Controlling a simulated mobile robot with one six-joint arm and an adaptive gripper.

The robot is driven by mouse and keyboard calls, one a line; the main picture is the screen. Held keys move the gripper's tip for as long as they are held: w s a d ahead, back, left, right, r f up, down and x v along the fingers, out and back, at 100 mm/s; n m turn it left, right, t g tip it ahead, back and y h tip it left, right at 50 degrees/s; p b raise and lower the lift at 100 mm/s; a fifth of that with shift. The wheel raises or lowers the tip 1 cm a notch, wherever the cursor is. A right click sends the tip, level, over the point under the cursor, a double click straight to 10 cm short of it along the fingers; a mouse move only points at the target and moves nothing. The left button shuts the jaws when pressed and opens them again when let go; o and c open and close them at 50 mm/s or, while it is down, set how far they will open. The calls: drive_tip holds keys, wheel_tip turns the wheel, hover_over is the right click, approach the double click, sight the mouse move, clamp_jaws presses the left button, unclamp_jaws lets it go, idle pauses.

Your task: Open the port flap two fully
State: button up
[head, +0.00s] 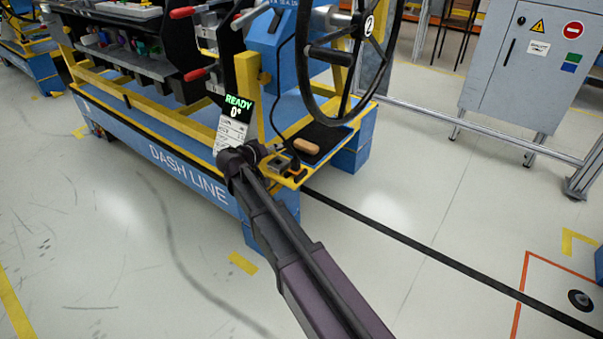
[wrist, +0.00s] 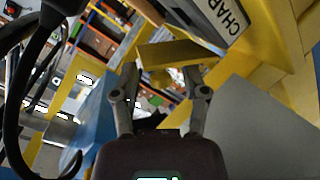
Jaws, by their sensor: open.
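My gripper (wrist: 160,78) is open in the wrist view, its two fingers apart. A yellow plate-like piece (wrist: 172,54) lies just beyond the fingertips; I cannot tell whether they touch it. A pale panel lettered "CHAR" (wrist: 228,14) is above it at the upper right. I cannot make out port flap two for certain in either view. The fingers are too small to read there.
A steering wheel (head: 345,95) stands above the corner, over a dark tray (head: 318,142) with a tan object (head: 306,146). A grey cabinet (head: 525,70) stands at right. Floor in front is open.

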drive_tip(key=shift+s+d, duration=0.1)
drive_tip(key=shift+d, duration=0.05)
drive_tip(key=shift+s+d+f+m+t+y+b, duration=0.15)
drive_tip(key=shift+d+f+m+t+y+b, duration=0.1)
drive_tip(key=shift+m, duration=0.2)
drive_tip(key=shift+s+d+f+m+t+y+b, duration=0.15)
drive_tip(key=shift+m+y, duration=0.1)
drive_tip(key=shift+m, duration=0.2)
drive_tip(key=p+v, duration=0.5)
drive_tip(key=v, duration=0.9)
drive_tip(key=s+d+f+g+y, duration=0.1)
drive_tip(key=s+d+f+g, duration=0.2)
drive_tip(key=d, duration=0.5)
drive_tip(key=s+d+f+g+y, duration=0.1)
drive_tip(key=s+d+f+g, duration=0.2)
drive_tip(key=d, duration=0.6)
drive_tip(key=s+d+f+g+y, duration=0.2)
drive_tip(key=d+f, duration=0.4)
drive_tip(key=d, duration=0.3)
drive_tip(key=shift+s+g+b, duration=0.4)
drive_tip(key=shift+s+g, duration=0.5)
drive_tip(key=shift+g, duration=0.2)
drive_tip(key=shift+s+d, duration=0.1)
drive_tip(key=shift+d, duration=0.05)
